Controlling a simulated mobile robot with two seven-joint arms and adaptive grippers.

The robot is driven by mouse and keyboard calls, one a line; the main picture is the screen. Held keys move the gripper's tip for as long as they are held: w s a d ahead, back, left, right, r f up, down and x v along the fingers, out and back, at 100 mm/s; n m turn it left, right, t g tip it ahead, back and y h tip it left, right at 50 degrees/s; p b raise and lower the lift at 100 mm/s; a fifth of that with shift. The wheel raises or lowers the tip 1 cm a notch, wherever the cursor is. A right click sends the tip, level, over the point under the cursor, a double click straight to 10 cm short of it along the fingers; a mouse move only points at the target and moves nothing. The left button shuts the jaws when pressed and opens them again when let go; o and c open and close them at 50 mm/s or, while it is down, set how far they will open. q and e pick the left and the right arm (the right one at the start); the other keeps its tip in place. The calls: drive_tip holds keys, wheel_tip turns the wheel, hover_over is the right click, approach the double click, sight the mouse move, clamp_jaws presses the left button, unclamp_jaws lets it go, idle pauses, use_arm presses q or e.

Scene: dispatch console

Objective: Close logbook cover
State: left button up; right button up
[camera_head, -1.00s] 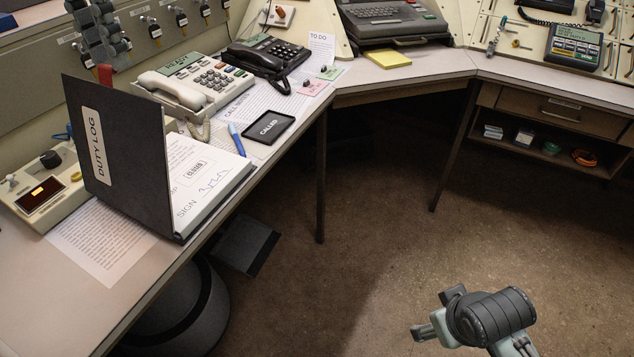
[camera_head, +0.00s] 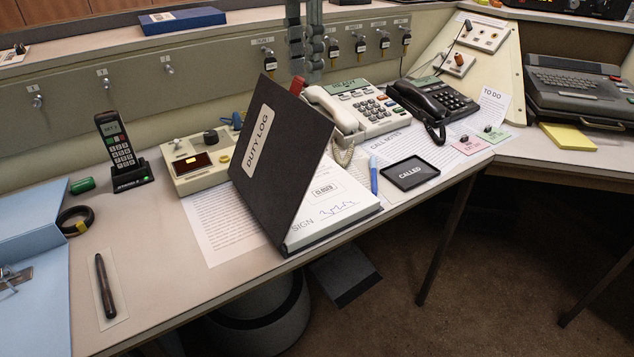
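The black duty log (camera_head: 268,165) lies at the desk's front edge, its cover raised and tilted to the right over its open pages (camera_head: 338,208). The cover hides part of the pages. My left gripper (camera_head: 305,72) comes in at the top centre, in front of the key panel and above the cover's top edge. It appears apart from the cover. Its two dark fingers point down close together, and I cannot tell whether they meet. My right gripper is out of view.
A white phone (camera_head: 365,108) and a dark phone (camera_head: 435,100) stand behind and right of the log. A blue pen (camera_head: 374,177) and a black "CALLED" pad (camera_head: 410,173) lie right of it. A control box (camera_head: 197,163) and cordless phone (camera_head: 120,150) stand left.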

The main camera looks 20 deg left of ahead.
use_arm(q)
drive_tip(key=o, duration=0.5)
drive_tip(key=shift+c, duration=0.2)
drive_tip(key=shift+r+p, duration=0.7)
drive_tip(key=shift+r, duration=2.8)
